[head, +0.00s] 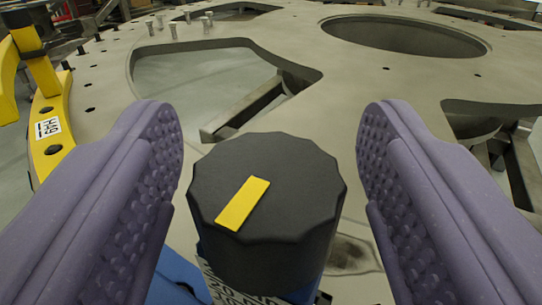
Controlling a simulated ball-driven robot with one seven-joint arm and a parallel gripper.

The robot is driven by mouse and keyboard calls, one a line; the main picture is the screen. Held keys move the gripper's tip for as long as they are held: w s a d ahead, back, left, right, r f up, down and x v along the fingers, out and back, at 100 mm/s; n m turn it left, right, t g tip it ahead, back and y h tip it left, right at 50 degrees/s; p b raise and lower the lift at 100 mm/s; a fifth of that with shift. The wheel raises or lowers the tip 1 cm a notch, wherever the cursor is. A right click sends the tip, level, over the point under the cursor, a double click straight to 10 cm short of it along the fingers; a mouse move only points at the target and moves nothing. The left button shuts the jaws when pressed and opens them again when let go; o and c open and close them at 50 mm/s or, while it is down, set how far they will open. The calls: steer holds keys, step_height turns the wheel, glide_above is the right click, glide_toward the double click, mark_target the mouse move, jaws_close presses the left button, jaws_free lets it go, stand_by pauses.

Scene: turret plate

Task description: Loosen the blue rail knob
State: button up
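The rail knob (290,180) is a black, many-sided cap with a yellow bar on its top, in the lower middle of the head view. The bar slants from lower left to upper right. Blue parts of the rail (176,280) show below the knob, with a black-and-white printed label (235,294) at its foot. My gripper (268,125) is open, with one purple, studded finger on each side of the knob. A gap shows between the knob and each finger, and I see no contact.
The grey turret plate (400,85) spreads behind the knob, with large cut-outs and small holes. A yellow curved rail (62,120) with a white label stands at the left. Several short metal pegs (173,31) stand at the back left.

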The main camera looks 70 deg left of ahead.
mark_target(278, 258)
steer(key=p+v, duration=0.1)
steer(key=v, duration=0.6)
steer(key=shift+s+d, duration=0.1)
steer(key=shift+d, duration=0.25)
